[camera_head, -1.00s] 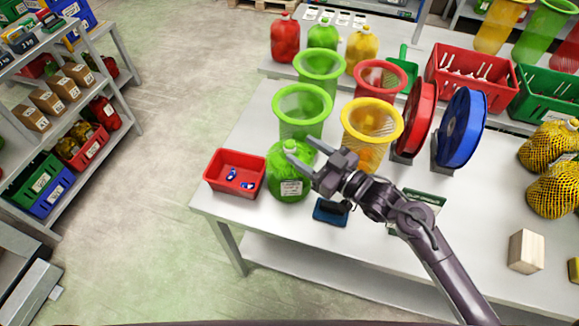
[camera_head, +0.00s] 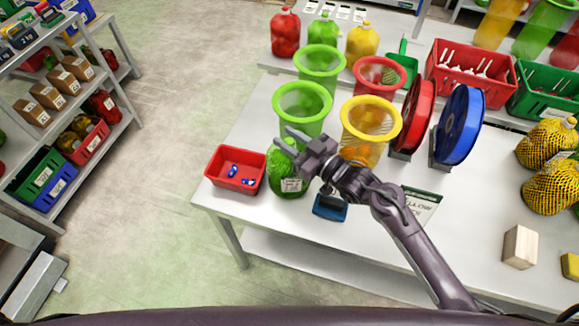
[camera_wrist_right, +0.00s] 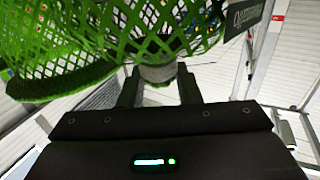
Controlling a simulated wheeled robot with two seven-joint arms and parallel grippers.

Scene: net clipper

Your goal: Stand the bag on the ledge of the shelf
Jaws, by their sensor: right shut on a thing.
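A green net bag (camera_head: 284,179) with a white label is upright at the table's front left, between the red bin and the green hoop stand. My right gripper (camera_head: 286,141) reaches in from the right and is shut on the bag's top. In the right wrist view, a pale grey piece (camera_wrist_right: 160,73) sits between the two fingers, with green netting above. I cannot tell whether the bag's base touches the table. The raised shelf ledge (camera_head: 267,62) runs along the table's back; red (camera_head: 285,36), green (camera_head: 322,32) and yellow (camera_head: 362,40) bags stand on it. My left gripper is out of view.
Green hoop stands (camera_head: 303,103), a yellow one (camera_head: 370,120) and a red one (camera_head: 379,75) stand between the bag and the ledge. A red bin (camera_head: 236,171) is close on the left. Red (camera_head: 412,115) and blue (camera_head: 459,125) reels are right.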

